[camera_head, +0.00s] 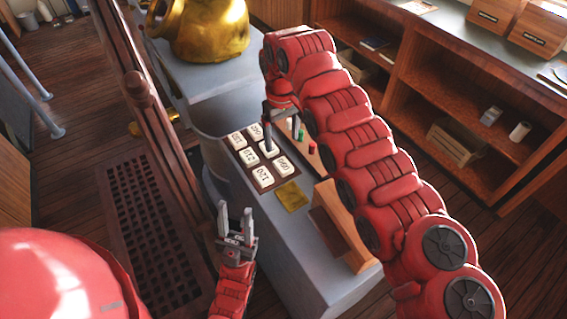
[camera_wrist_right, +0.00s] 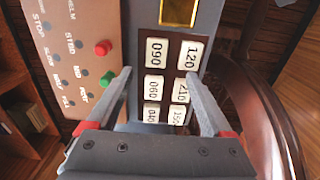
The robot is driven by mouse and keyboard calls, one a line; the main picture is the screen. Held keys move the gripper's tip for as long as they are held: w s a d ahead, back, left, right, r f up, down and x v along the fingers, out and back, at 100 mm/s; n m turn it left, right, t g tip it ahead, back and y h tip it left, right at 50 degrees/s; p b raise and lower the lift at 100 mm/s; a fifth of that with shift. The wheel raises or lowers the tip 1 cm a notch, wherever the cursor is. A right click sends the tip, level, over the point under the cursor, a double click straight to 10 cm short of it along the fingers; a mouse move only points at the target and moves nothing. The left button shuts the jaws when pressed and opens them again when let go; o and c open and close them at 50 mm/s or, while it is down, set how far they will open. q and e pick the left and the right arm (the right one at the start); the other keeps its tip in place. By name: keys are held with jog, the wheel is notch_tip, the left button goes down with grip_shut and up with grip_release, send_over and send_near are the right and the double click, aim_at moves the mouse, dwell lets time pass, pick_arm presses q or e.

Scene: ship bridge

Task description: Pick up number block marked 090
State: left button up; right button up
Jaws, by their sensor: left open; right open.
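The number block marked 090 (camera_head: 282,165) is white with dark digits and lies on a dark tray (camera_head: 252,180) with several similar blocks. In the right wrist view block 090 (camera_wrist_right: 158,52) is at the tray's upper left, with block 120 (camera_wrist_right: 187,56) to its right and block 060 (camera_wrist_right: 153,87) below. My right gripper (camera_wrist_right: 157,76) is open above the tray, with nothing between its fingers. Its fingertips appear near blocks 090 and 060; their exact height is unclear. My left gripper (camera_head: 235,207) is open and empty, left of the grey console.
A brown panel with a red button (camera_wrist_right: 103,47) and a green button (camera_wrist_right: 106,79) adjoins the tray. A gold plate (camera_head: 291,195) lies in front of the tray. A wooden box (camera_head: 345,225) stands on the grey console (camera_head: 285,245). Shelves are at right.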

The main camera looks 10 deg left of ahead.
jog(key=p, duration=0.2)
send_over(283, 164)
jog(key=f, duration=0.4)
jog(key=shift+s+f, duration=0.3)
jog(key=shift+f, duration=0.1)
jog(key=shift+s+f, duration=0.1)
jog(key=shift+f, duration=0.3)
jog(key=f, duration=0.1)
jog(key=f+p, duration=0.1)
jog(key=f, duration=0.2)
jog(key=shift+w+f+p, duration=0.2)
jog(key=shift+w+p, duration=0.15)
jog(key=shift+d+f, duration=0.1)
jog(key=shift+f, duration=0.3)
grip_shut()
